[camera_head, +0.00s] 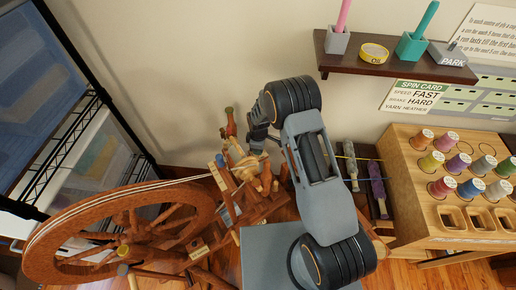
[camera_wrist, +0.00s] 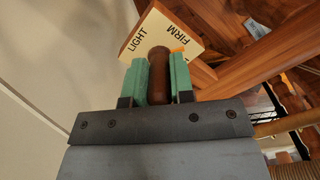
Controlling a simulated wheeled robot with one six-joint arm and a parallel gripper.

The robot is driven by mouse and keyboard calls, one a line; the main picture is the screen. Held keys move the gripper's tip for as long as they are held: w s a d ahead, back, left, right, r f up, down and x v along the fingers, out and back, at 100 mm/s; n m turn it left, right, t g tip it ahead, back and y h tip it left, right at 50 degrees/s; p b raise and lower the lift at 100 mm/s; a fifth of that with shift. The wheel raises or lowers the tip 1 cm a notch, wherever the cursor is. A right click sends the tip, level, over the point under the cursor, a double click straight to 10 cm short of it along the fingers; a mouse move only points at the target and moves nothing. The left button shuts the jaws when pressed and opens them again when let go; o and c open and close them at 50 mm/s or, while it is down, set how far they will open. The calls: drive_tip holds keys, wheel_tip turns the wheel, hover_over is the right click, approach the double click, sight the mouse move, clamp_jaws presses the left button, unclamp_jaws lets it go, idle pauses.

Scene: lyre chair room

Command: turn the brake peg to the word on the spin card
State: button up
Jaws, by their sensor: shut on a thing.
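The brake peg (camera_wrist: 159,72), a round-topped dark brown wooden peg, stands between the green finger pads of my gripper (camera_wrist: 160,80) in the wrist view. The pads are shut on it from both sides. Behind it is a cream dial plate (camera_wrist: 157,32) showing the words LIGHT and FIRM. A small orange mark (camera_wrist: 178,50) sticks out right of the peg, near FIRM. Any other word is hidden. The spin card (camera_head: 419,94) on the wall in the head view reads SPEED FAST, BRAKE HARD, YARN HEATHER.
The spinning wheel (camera_head: 60,232) stands at left. A wooden rack (camera_head: 405,165) with several thread spools is at right. A wooden beam (camera_wrist: 270,48) runs close right of the peg.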

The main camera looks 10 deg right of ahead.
clamp_jaws()
drive_tip(key=shift+f+m+b, duration=0.1)
drive_tip(key=shift+m+b, duration=0.55)
drive_tip(key=shift+m, duration=0.35)
drive_tip(key=m+b, duration=0.1)
drive_tip(key=m, duration=0.2)
drive_tip(key=shift+m+b, duration=0.3)
drive_tip(key=shift+m, duration=0.1)
drive_tip(key=m+b, duration=0.1)
drive_tip(key=m, duration=0.4)
drive_tip(key=shift+m+b, duration=0.3)
